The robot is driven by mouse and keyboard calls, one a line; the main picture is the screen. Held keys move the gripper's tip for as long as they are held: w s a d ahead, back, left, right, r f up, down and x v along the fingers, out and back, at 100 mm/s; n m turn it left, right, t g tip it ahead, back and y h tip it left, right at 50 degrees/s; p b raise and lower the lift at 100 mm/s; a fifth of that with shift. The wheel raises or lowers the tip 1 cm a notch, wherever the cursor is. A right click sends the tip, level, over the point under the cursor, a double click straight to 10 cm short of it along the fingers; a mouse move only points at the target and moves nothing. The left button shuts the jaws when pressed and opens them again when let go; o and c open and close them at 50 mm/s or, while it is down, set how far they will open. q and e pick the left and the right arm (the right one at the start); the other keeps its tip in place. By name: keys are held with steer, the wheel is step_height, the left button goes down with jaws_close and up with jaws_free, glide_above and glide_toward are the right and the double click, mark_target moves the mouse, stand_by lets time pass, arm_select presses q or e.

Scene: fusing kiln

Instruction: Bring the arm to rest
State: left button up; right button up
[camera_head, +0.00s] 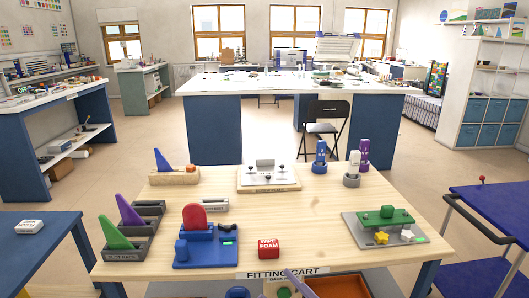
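Neither of my grippers and neither arm shows in the head view. The wooden fitting cart (300,225) stands in front of me with its label at the front edge. On it, a green wedge (115,234) and a purple wedge (129,211) sit in dark grey holders at the left. A blue wedge (162,160) stands on a wooden block. A blue fixture (207,250) holds a red rounded piece (194,216). A red wipe foam block (269,248) lies near the front edge.
A grey tray (376,240) with green, yellow and white pieces is at right. A white screw plate (268,178) and several upright holders (320,158) stand at the back. A blue side table (40,245) is left, a blue trolley (495,210) right. The cart's middle is clear.

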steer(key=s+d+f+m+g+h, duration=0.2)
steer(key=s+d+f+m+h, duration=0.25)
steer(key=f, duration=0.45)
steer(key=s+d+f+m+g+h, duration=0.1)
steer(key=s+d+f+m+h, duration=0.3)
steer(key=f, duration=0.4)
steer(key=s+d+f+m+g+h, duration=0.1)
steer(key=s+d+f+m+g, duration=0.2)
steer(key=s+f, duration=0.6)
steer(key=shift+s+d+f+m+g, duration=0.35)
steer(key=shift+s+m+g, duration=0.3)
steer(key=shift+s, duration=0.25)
